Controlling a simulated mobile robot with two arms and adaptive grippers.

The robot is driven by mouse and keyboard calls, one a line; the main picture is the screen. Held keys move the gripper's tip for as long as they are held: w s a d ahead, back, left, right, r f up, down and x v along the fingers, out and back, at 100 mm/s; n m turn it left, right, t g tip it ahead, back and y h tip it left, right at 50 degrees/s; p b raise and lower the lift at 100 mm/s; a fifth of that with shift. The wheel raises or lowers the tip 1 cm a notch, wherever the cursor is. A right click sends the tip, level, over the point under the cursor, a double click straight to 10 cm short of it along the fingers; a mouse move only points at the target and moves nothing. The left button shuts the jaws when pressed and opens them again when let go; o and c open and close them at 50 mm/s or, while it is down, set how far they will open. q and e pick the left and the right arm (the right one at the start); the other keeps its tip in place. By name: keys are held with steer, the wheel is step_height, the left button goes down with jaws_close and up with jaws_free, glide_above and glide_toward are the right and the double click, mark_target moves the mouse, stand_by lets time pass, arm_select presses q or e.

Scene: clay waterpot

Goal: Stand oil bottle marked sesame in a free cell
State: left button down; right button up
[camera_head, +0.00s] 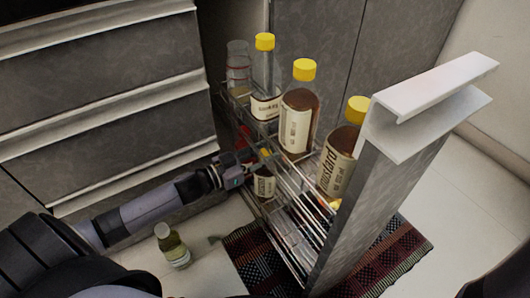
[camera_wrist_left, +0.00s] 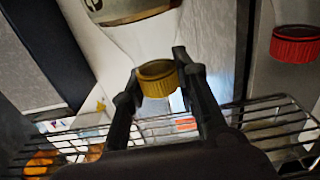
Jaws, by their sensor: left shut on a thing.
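A dark bottle with a yellow cap (camera_head: 264,187) is at the lower level of the pull-out rack (camera_head: 297,232); its label is too small to read. My left gripper (camera_head: 246,165) reaches in from the left and is shut on this bottle near its cap. In the left wrist view the yellow cap (camera_wrist_left: 158,80) sits between the two fingers (camera_wrist_left: 157,88). Wires of the rack partly hide the lower level, so I cannot tell whether the bottle's base touches the rack floor. My right gripper is not in view.
The upper level holds a clear bottle (camera_head: 238,68), two yellow-capped bottles (camera_head: 265,80) (camera_head: 298,118) and one marked mustard (camera_head: 340,160). A red cap (camera_wrist_left: 296,45) shows beside the held bottle. A small bottle (camera_head: 173,247) stands on the floor near a patterned mat (camera_head: 408,243).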

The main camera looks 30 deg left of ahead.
arm_select(q)
steer(key=shift+r, duration=0.1)
steer(key=c, duration=1.6)
jaws_free()
steer(key=o, duration=0.4)
steer(key=shift+f, duration=0.2)
steer(key=shift+s, duration=0.1)
steer(key=v, duration=1.2)
steer(key=shift+r, duration=0.1)
